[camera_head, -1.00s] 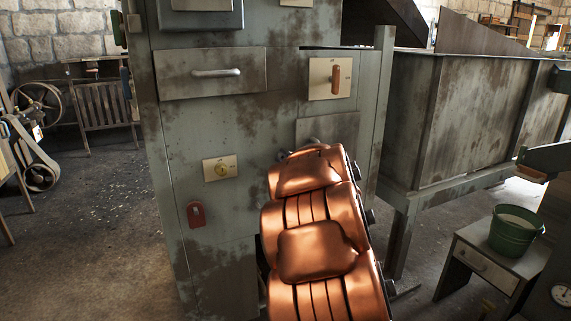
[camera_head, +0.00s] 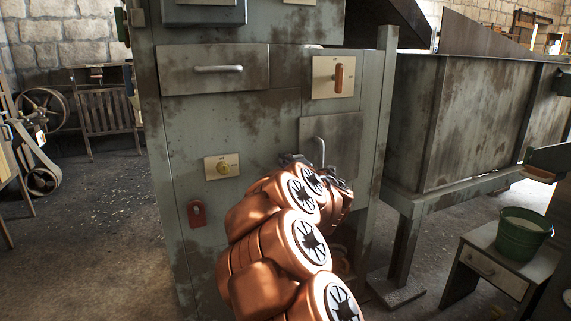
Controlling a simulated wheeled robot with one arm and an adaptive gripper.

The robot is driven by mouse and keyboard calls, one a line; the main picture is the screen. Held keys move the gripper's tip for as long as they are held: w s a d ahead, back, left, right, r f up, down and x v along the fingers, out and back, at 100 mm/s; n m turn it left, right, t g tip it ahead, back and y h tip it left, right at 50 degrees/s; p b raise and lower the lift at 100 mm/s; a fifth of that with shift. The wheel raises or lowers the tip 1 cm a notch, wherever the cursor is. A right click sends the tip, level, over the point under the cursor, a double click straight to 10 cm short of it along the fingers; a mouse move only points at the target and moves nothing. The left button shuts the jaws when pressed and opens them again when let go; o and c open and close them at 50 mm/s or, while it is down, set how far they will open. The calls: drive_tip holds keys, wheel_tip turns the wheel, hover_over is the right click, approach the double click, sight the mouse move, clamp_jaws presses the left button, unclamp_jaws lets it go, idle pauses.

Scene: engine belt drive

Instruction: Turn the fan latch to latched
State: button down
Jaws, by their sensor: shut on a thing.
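A grey cabinet front carries several controls, and no label is readable enough to tell which one is the fan latch. A grey bent handle (camera_head: 321,150) stands out from a small metal panel (camera_head: 345,134) at the right. My gripper (camera_head: 318,172) is at the lower end of this handle, shut, with its fingers largely hidden behind my copper-coloured arm. An orange lever (camera_head: 339,77) stands upright on a cream plate above.
A drawer with a pale handle (camera_head: 218,69) is above left. A post and a large metal bin (camera_head: 470,120) stand right of the cabinet. A green bucket (camera_head: 520,238) sits on a small table at lower right. Open floor lies to the left.

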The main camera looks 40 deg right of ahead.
idle(0.3)
drive_tip(key=c, duration=1.4)
unclamp_jaws()
drive_tip(key=v, duration=1.2)
drive_tip(key=shift+a, duration=0.1)
